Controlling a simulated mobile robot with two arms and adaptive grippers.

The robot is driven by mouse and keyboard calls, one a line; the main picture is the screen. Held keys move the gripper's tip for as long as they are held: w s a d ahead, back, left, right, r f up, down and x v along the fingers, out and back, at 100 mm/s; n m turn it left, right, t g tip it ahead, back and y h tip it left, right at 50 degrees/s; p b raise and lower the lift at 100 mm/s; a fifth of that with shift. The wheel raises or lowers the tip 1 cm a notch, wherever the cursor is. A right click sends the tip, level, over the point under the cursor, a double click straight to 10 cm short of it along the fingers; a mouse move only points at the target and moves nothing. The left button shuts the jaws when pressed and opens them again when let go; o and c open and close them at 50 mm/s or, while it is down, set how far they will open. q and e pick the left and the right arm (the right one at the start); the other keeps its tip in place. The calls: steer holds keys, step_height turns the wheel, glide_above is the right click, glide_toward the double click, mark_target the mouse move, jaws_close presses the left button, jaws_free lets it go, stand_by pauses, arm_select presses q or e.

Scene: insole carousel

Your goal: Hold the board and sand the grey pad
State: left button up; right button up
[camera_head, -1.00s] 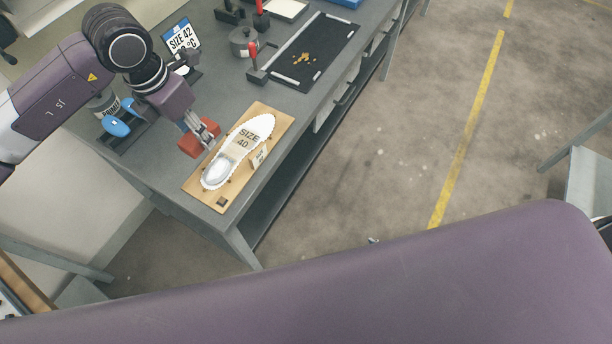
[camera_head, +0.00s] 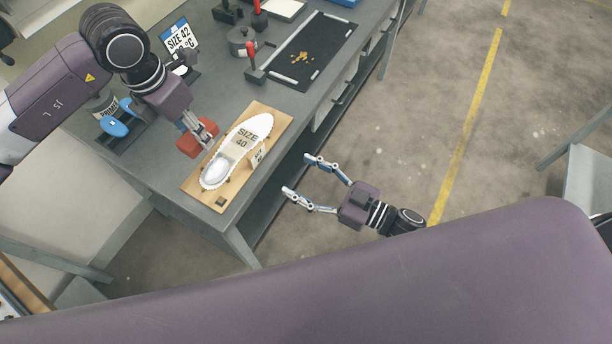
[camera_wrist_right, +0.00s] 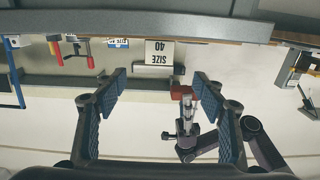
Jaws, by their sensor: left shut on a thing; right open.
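A light wooden board (camera_head: 208,201) lies on the grey bench near its front edge. My left gripper (camera_head: 197,126) is shut on a red block (camera_head: 190,147) just left of the insole; the block also shows in the right wrist view (camera_wrist_right: 182,91). Whether the block touches the board is unclear. My right gripper (camera_head: 299,175) is open and empty, off the bench's front edge, right of the board. Its spread fingers show in the right wrist view (camera_wrist_right: 158,88).
A black tray (camera_head: 325,40) with yellowish bits lies further back on the bench. A red-handled clamp (camera_head: 252,62), a SIZE 42 sign (camera_head: 180,36) and a blue object (camera_head: 114,126) stand around the board.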

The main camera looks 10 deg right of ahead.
mark_target(259, 155)
steer(key=x, duration=1.1)
steer(key=shift+w+a, duration=0.1)
steer(key=shift+w, duration=0.15)
steer(key=c, duration=1.4)
arm_select(q)
steer(key=shift+f, duration=0.1)
step_height(259, 155, down, 8)
steer(key=m, duration=0.4)
steer(key=shift+m+g, duration=0.3)
steer(key=shift+w+f, duration=0.1)
steer(key=shift+f, duration=1.1)
steer(key=shift+a, duration=0.1)
